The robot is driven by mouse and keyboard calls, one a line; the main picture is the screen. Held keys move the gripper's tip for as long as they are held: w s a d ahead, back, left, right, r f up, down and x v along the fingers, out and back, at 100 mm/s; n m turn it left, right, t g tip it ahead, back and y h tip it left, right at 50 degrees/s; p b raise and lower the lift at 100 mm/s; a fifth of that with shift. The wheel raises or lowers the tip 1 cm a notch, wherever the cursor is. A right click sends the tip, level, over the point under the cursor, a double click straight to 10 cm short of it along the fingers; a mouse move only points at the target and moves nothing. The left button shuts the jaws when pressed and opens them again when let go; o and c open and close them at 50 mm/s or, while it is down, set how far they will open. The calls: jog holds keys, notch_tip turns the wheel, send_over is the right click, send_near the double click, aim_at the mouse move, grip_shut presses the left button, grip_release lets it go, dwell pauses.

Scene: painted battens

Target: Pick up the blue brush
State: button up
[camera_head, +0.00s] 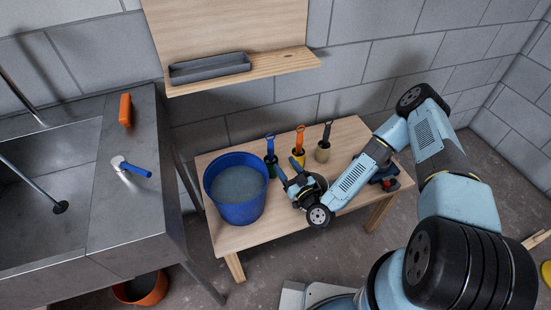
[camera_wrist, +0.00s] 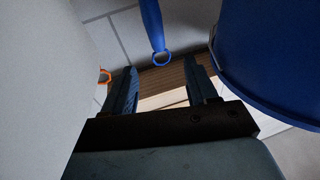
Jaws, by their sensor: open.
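The blue brush (camera_head: 270,147) stands handle-up in a dark green pot (camera_head: 272,171) on the wooden bench, just right of the blue bucket. In the wrist view its blue handle (camera_wrist: 152,25), ending in a ring, hangs into the picture from the top, beyond my fingertips and apart from them. My gripper (camera_head: 289,170) is over the bench in front of the pots, right of the bucket. In the wrist view my gripper (camera_wrist: 160,68) has its fingers spread with nothing between them. The brush's lower end is hidden in the pot.
The bucket (camera_head: 235,205) stands close on my gripper's left. An orange brush (camera_head: 299,139) and a dark-handled brush (camera_head: 326,132) stand in pots to the right. A blue-handled tool (camera_head: 132,168) and an orange block (camera_head: 125,109) lie on the sink counter. A shelf (camera_head: 285,63) is above.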

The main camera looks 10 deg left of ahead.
aim_at(272, 147)
jog(key=f+x, duration=0.1)
jog(key=x, duration=1.2)
jog(key=shift+w, duration=0.35)
jog(key=shift+s, duration=0.1)
jog(key=c, duration=1.1)
